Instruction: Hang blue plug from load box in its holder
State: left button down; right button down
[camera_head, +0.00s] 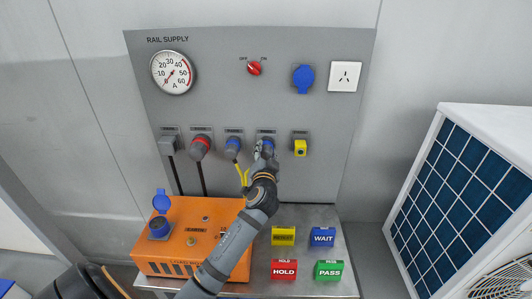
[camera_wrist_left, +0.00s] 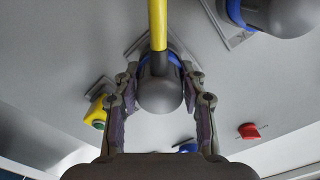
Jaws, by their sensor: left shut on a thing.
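The blue plug (camera_wrist_left: 160,88) has a grey rounded body, a blue ring and a yellow cable. My left gripper (camera_head: 264,152) is shut on it, with one finger on each side of the grey body in the left wrist view (camera_wrist_left: 160,105). The plug is at the fourth holder (camera_head: 266,131) on the grey panel, its blue ring facing the holder plate. I cannot tell whether it is fully seated. The orange load box (camera_head: 178,212) stands lower left, its blue inlet (camera_head: 160,228) empty with the lid (camera_head: 161,201) raised. My right gripper is not in view.
Left of the holder hang another blue plug (camera_head: 232,148), a red plug (camera_head: 200,149) and a grey plug (camera_head: 168,145). A yellow button box (camera_head: 300,148) is to the right. Coloured signs, including WAIT (camera_head: 322,237), stand on the shelf.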

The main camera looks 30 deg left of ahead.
pick_arm(q)
jog(key=c, duration=0.7)
grip_release()
jog(key=v, duration=1.2)
jog(key=shift+s, duration=0.1)
jog(key=shift+a, duration=0.1)
